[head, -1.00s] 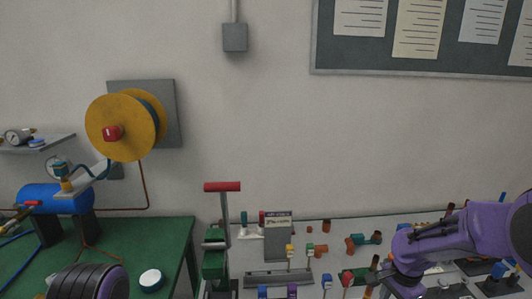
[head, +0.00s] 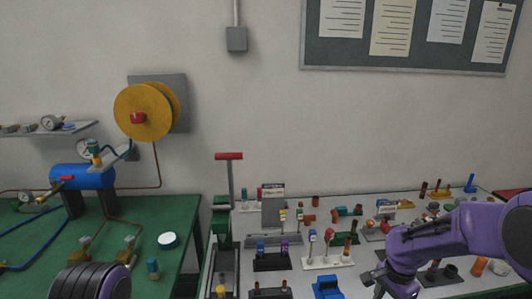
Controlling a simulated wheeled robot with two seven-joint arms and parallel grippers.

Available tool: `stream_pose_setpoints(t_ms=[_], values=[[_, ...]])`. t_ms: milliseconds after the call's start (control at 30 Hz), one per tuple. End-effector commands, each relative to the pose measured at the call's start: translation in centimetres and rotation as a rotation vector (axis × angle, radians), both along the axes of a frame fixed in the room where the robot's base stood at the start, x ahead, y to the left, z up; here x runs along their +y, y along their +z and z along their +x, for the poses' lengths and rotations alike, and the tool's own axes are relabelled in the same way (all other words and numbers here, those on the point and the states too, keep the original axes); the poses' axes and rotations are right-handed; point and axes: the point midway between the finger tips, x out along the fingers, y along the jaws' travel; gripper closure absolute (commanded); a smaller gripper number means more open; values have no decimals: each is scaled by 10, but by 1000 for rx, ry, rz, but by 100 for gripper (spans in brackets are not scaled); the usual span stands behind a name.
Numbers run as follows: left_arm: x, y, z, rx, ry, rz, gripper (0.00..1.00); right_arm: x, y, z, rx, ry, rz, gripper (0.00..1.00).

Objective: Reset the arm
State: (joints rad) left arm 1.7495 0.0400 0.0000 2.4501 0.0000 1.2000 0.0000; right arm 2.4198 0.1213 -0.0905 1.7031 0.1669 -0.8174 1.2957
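My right arm (head: 455,235), purple, reaches in from the right over the white table. Its dark end, where my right gripper (head: 372,283) seems to be, is cut by the bottom edge, and whether the fingers are open or shut cannot be told. Nothing is clearly seen held there. A dark ridged part of my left arm (head: 85,281) with a purple end shows at the bottom left, over the green table. My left gripper is not seen.
The green table (head: 185,212) carries a blue tank (head: 82,177), brass fittings and a white round lid (head: 168,240). The white table (head: 345,196) holds racks of small parts and a red-handled press (head: 228,157). A yellow reel (head: 143,112) hangs on the wall.

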Motion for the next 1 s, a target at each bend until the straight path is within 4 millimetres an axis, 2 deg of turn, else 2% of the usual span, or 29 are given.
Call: stream_pose_setpoints(t_ms=[200,467,567,667,767,833,867,900,967,1000], values=[[0,0,0,-1,0,1,38,1,0,22,-127,72,0,48],[0,0,0,-1,0,1,38,4,-7,40,-312,160,-27,48],[0,-2,0,-1,0,1,38,6,-19,42,-391,208,-57,48],[0,-8,0,0,0,0,38,8,-42,37,-465,259,-102,48],[0,-18,0,0,0,0,38,9,-83,14,-524,326,-178,48],[0,-30,0,-1,0,1,38,9,-123,-17,-546,378,-253,48],[0,-35,0,0,0,0,38,8,-141,-36,-545,404,-289,48],[0,-44,0,-1,0,1,38,7,-166,-65,-535,439,-338,48],[0,-55,0,-1,0,1,38,5,-197,-111,-500,484,-398,48],[0,-62,0,-1,0,1,38,4,-214,-143,-467,511,-425,48]])
